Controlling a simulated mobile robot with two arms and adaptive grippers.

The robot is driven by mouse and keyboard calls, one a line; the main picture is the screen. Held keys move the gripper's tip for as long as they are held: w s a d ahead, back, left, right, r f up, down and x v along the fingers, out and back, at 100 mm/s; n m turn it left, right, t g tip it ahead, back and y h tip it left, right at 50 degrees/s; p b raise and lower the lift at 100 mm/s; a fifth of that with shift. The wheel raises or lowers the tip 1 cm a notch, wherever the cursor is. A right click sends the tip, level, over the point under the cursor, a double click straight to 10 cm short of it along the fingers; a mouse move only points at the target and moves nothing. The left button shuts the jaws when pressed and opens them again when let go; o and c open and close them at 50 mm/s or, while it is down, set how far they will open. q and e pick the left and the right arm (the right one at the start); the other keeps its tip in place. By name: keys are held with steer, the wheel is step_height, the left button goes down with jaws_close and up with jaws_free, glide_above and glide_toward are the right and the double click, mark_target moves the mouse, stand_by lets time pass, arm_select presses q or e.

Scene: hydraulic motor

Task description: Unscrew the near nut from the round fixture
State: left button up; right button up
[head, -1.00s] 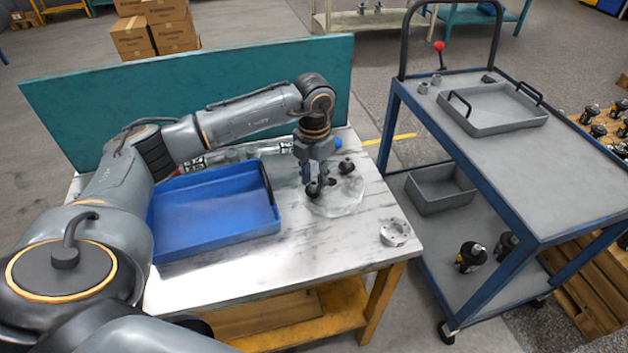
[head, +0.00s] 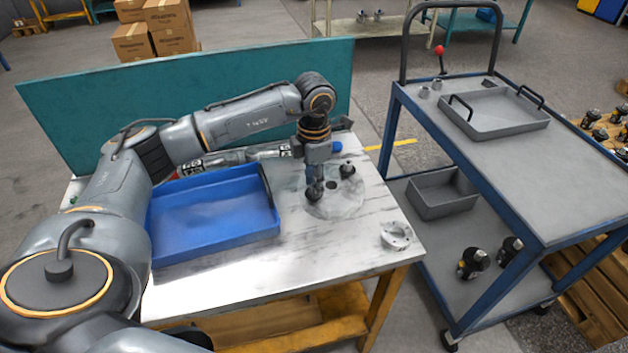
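The round fixture (head: 345,205) is a pale disc lying on the white marbled table. A dark nut (head: 347,170) stands at its far right side. Another small dark part (head: 331,186) shows nearer its middle. My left gripper (head: 315,187) points straight down over the near left side of the fixture. A dark rounded piece shows at its tips; I cannot tell whether it is the near nut or the fingertips. The fingers are seen edge-on, so their opening is hidden. My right gripper is out of view.
A blue tray (head: 152,222) is left of the fixture. A grey metal ring part (head: 396,235) lies near the table's right corner. A teal panel (head: 100,110) stands behind the table. A blue-framed cart (head: 560,185) with grey trays stands to the right.

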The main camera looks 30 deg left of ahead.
arm_select(q)
jaws_close()
steer(key=n+p, duration=0.1)
steer(key=n, duration=0.3)
steer(key=shift+r+n, duration=0.1)
steer(key=shift+n, duration=0.8)
steer(key=n+p, duration=0.1)
steer(key=n, duration=0.1)
steer(key=shift+n, duration=1.3)
jaws_free()
